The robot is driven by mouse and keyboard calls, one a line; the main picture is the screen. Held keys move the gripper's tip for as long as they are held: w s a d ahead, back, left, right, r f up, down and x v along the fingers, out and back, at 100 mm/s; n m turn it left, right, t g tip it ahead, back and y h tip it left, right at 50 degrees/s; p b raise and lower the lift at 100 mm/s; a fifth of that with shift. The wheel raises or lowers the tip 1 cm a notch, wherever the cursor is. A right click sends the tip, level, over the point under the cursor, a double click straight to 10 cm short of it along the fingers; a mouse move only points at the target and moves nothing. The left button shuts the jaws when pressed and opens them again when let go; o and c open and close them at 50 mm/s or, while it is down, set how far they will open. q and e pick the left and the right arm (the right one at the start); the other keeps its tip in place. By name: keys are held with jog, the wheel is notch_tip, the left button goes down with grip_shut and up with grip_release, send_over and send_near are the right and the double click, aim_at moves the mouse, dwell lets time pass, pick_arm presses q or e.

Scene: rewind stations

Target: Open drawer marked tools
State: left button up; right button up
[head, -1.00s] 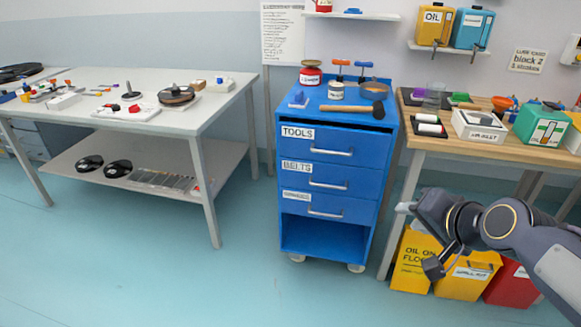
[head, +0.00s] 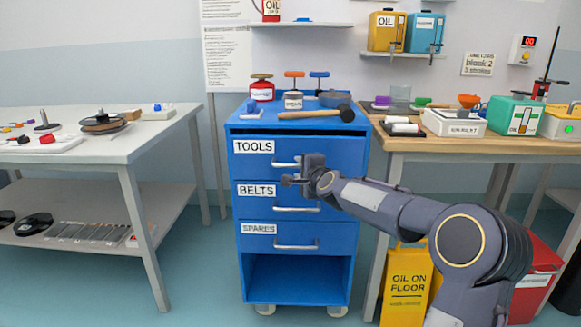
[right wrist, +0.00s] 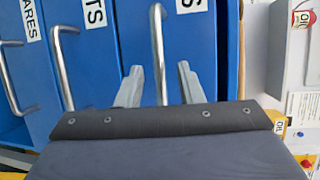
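The blue drawer cabinet (head: 297,222) stands in the middle of the head view. Its top drawer, marked TOOLS (head: 253,147), looks shut, with a silver bar handle (head: 284,163) partly hidden by my right gripper. My right gripper (head: 290,175) is at the front of this drawer. In the right wrist view, its two fingers (right wrist: 160,70) are apart, one on each side of the TOOLS handle (right wrist: 157,40), with gaps on both sides. I cannot tell how deep the handle sits between them. My left gripper is not in view.
The BELTS drawer (head: 255,191) and SPARES drawer (head: 259,229) below look shut. A hammer (head: 315,113) and several containers lie on the cabinet top. A wooden bench (head: 440,147) stands right, a white table (head: 100,150) left.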

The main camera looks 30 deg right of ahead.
aim_at(297, 167)
jog(key=x, duration=0.4)
grip_shut()
jog(key=shift+f, duration=0.1)
